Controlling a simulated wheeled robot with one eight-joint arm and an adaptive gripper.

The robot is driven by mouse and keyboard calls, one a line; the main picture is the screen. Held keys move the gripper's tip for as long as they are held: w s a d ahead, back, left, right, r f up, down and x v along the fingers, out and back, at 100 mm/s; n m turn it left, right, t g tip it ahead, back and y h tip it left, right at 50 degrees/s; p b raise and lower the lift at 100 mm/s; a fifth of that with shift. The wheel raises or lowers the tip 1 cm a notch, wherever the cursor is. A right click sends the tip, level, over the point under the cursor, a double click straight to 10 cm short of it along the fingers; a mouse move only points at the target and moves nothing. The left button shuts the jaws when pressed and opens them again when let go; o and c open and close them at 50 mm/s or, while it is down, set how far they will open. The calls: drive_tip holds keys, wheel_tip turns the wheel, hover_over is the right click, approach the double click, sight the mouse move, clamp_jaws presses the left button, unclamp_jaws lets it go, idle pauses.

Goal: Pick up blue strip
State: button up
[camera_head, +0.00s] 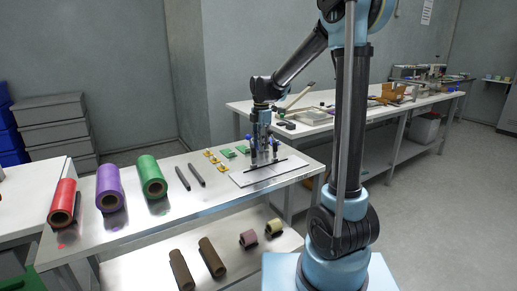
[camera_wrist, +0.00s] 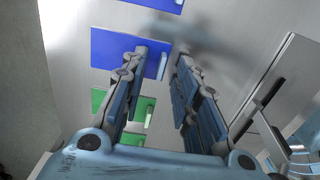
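A flat blue strip (camera_wrist: 108,50) lies on the pale table surface in the wrist view, with a small pale block at its right end. My gripper (camera_wrist: 163,48) is open over it; the left finger covers part of the strip, and the strip's right end shows between the fingers. Nothing is visibly held. A second blue strip (camera_wrist: 160,3) is cut off by the top edge of the wrist view. In the head view my gripper (camera_head: 264,160) points down over the right end of the near table, and its fingers hide much of what lies there.
Green pieces (camera_wrist: 98,100) lie beside the blue strip; they also show in the head view (camera_head: 228,153). A grey plate (camera_head: 250,180) lies in front.

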clamp_jaws()
drive_tip(key=shift+r, duration=0.1)
